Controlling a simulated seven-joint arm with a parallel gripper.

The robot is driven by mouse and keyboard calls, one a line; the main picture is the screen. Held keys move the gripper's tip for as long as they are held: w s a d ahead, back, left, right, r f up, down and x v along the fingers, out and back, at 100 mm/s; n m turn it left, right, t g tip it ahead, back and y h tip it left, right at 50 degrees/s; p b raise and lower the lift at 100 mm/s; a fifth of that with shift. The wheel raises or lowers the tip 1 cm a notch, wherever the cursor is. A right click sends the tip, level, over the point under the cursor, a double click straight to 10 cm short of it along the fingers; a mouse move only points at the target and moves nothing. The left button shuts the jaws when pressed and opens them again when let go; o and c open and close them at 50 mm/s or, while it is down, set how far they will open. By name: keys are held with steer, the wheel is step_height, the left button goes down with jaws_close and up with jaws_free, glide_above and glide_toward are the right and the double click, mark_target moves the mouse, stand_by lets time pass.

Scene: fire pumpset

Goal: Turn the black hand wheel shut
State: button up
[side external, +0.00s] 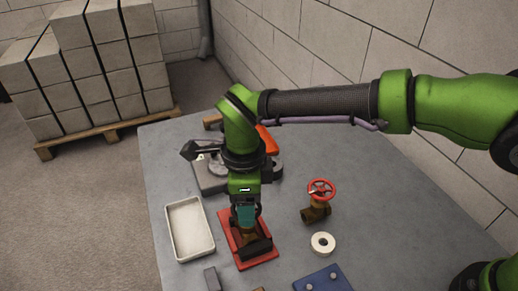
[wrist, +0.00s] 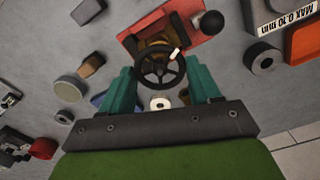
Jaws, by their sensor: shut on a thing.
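The black hand wheel (wrist: 150,77) shows in the wrist view as a spoked ring with a pale mark on its right side. It sits on a brass valve body (wrist: 152,44) on a red plate (wrist: 190,22). My gripper (wrist: 160,72) has one teal finger on each side of the wheel and is shut on it. In the side external view my gripper (side external: 246,222) points down over the red plate (side external: 262,262). There my fingers and wrist hide most of the wheel.
A white tray (side external: 171,225) lies left of the red plate. A brass valve with a red wheel (side external: 321,187) and a pale ring (side external: 315,247) stand to the right. A blue plate (side external: 318,280) is at the front. Grey equipment (side external: 210,180) lies behind my gripper.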

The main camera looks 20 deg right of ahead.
steer(key=shift+m, duration=1.9)
steer(key=o, duration=1.1)
steer(key=shift+c, duration=0.2)
steer(key=shift+r, duration=0.1)
step_height(320, 180, up, 17)
